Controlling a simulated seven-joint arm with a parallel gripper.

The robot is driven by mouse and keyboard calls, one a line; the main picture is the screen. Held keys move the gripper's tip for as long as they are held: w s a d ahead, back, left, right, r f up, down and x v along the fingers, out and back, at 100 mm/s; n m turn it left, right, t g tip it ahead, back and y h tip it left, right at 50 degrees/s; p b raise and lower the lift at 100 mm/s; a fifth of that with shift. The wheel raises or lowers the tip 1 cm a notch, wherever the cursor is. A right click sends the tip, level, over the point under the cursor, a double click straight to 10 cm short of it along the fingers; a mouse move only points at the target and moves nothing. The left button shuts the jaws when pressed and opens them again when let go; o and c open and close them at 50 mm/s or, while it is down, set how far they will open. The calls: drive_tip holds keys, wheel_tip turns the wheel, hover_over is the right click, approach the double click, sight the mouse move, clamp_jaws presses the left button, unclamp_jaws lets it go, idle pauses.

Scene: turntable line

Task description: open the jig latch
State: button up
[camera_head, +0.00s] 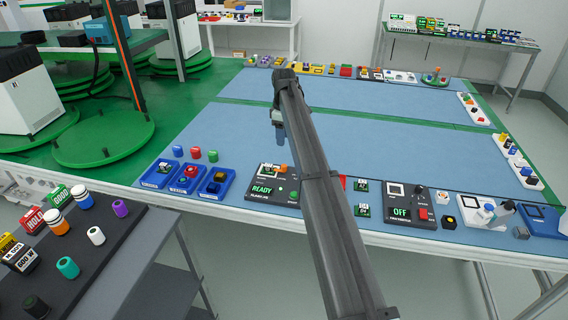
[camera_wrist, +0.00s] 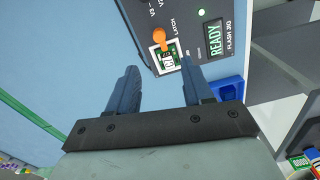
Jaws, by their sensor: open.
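The flash jig (camera_head: 262,196) is a dark box near the front edge of the blue table, with a green READY display. Its orange latch (camera_head: 282,168) is at the top of the box. In the wrist view the orange latch (camera_wrist: 159,36) has a round knob and an arm reaching onto a small green board (camera_wrist: 168,60) in a white-framed socket, beside the word LATCH. My gripper (camera_wrist: 161,75) is open and empty, its fingertips just short of the socket in the picture. In the head view my gripper (camera_head: 280,138) hangs above the table behind the jig; the exact gap is unclear.
Blue trays (camera_head: 188,178) with parts stand left of the jig. A dark box with an OFF display (camera_head: 409,211) stands to the right, beyond my arm. The middle of the blue table (camera_head: 232,135) is clear. My arm hides part of the table right of the jig.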

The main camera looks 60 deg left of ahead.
sight(284, 165)
wheel_tip(284, 165, down, 13)
drive_tip(key=shift+r, duration=0.15)
idle(0.4)
drive_tip(key=shift+c, duration=0.2)
clamp_jaws()
